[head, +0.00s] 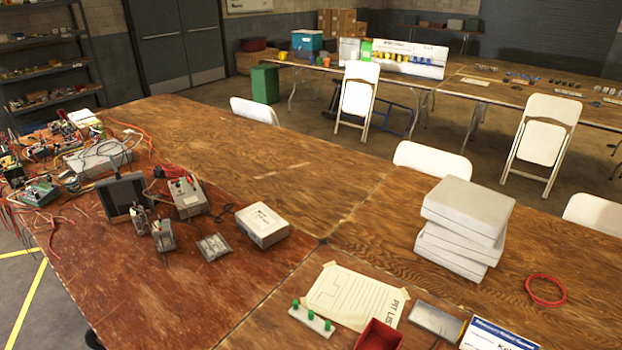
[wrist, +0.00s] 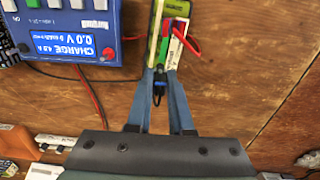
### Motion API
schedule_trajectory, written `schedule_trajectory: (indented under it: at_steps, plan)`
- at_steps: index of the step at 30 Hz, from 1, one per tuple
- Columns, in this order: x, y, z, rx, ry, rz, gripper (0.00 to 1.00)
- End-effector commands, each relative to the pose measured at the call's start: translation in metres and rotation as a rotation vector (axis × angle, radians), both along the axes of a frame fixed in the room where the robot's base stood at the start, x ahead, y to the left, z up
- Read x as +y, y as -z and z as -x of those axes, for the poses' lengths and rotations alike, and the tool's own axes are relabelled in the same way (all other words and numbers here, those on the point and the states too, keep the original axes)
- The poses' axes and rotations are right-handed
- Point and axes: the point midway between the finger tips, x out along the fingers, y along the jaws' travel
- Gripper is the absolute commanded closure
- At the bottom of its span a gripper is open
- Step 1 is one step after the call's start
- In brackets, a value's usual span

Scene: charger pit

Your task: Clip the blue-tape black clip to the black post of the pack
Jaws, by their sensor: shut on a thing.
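My gripper (wrist: 161,75) shows in the wrist view, its two blue-grey fingers close together. It is shut on a small black clip (wrist: 159,88) with a bit of blue on it. Just beyond the fingertips is a narrow pack (wrist: 178,22) with yellow-green, red and white parts. A red lead shows at its right side. I cannot make out the black post, and whether the clip touches the pack is unclear. The head view does not show my gripper, and I cannot pick out the clip there.
A blue charger (wrist: 65,35) with a lit display reading CHARGE stands left of the fingers, red and black leads running from it. Wood table (wrist: 245,90) is mostly clear to the right. In the head view, grey boxes (head: 465,215) are stacked and a red cable ring (head: 545,290) lies right.

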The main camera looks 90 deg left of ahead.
Motion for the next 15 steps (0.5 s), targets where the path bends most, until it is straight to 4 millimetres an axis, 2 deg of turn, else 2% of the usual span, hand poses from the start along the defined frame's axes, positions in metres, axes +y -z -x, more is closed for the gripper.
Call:
schedule_trajectory:
  at_steps: [6,7,9,12,15]
  plan:
    - [0.0002,-0.0001,0.0000,-0.001,0.000,-0.001,1.00]
    - [0.0003,-0.0001,-0.0001,-0.001,0.000,-0.001,0.75]
    - [0.0002,-0.0001,0.0000,-0.001,0.000,-0.001,0.63]
    - [0.0002,-0.0001,0.0000,-0.001,0.000,-0.001,0.46]
    - [0.0002,-0.0001,0.0000,-0.001,0.000,-0.001,0.46]
